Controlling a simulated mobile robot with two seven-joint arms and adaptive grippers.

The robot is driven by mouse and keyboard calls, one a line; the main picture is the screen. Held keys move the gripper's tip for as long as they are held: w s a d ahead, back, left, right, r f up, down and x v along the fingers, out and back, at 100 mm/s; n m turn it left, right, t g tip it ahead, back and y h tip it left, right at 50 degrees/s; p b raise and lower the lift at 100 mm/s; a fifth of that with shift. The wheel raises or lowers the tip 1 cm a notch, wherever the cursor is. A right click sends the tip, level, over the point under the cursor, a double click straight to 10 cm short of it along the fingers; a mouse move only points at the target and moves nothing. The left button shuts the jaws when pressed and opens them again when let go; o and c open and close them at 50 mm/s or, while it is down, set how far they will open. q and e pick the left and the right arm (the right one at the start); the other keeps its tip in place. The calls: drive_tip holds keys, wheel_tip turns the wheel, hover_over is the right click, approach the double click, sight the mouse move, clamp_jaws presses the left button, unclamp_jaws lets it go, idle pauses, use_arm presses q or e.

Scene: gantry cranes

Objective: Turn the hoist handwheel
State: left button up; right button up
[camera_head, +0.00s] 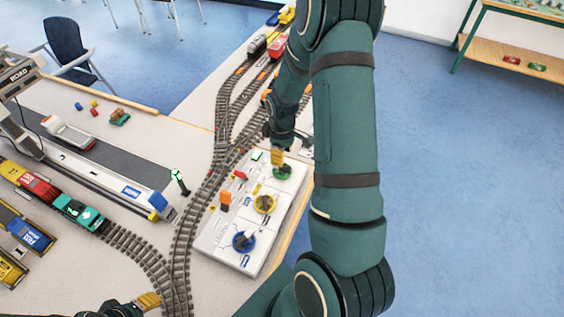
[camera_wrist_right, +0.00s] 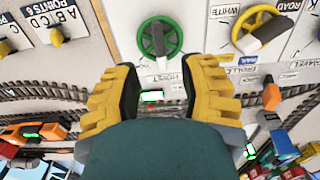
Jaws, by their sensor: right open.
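The white control panel (camera_head: 222,248) carries three handwheels in a row: green (camera_head: 284,173), yellow (camera_head: 264,204) and blue (camera_head: 243,241). In the right wrist view, a label by the green handwheel (camera_wrist_right: 160,38) seems to read HOIST, upside down. My right gripper (camera_head: 279,159) is just above the green wheel, pointing down. In the wrist view its yellow fingers (camera_wrist_right: 160,95) are apart, with the green wheel ahead of the gap and nothing between them. The yellow handwheel (camera_wrist_right: 262,28) is to the right. My left gripper (camera_head: 150,300) shows only partly at the bottom edge.
An orange lever (camera_head: 225,200) and a red lever (camera_head: 240,175) stand on the panel near the wheels. Model railway track (camera_head: 184,240) runs along the panel's left side. A small signal post (camera_head: 179,182) stands beyond it. Toy trains (camera_head: 78,212) are at the left.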

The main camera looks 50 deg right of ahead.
wheel_tip(320, 180, up, 6)
idle(0.5)
